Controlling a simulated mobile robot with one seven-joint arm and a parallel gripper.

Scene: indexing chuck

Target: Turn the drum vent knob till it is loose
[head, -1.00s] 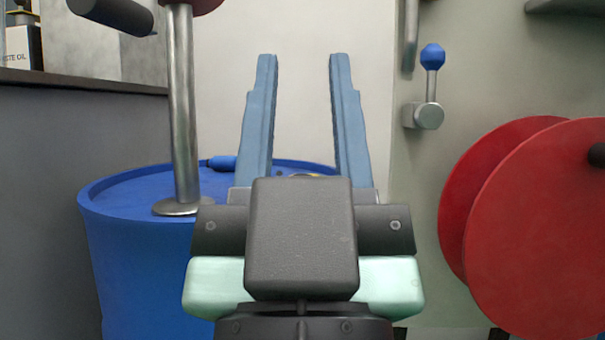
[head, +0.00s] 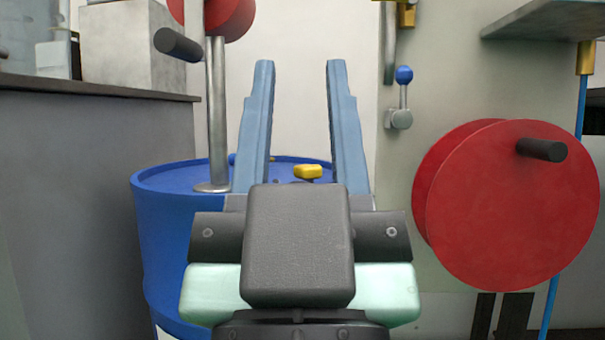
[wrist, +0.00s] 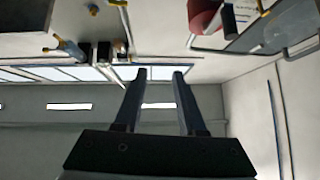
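The blue drum (head: 165,225) stands beyond my gripper, left of centre in the head view. On its top is a small yellow knob-like piece (head: 308,172), seen between my fingers; its lower part is hidden behind my gripper. It may be the vent knob, but I cannot tell for sure. My gripper (head: 296,68) is open and empty, fingers well apart, nearer to me than the drum. It also shows open in the wrist view (wrist: 155,75), with no drum visible there.
A metal post (head: 217,120) with a red wheel (head: 228,15) rises from the drum's left side. A grey counter (head: 100,88) stands at left. At right are a large red reel (head: 510,205), a blue-knobbed lever (head: 403,90) and a shelf (head: 545,20).

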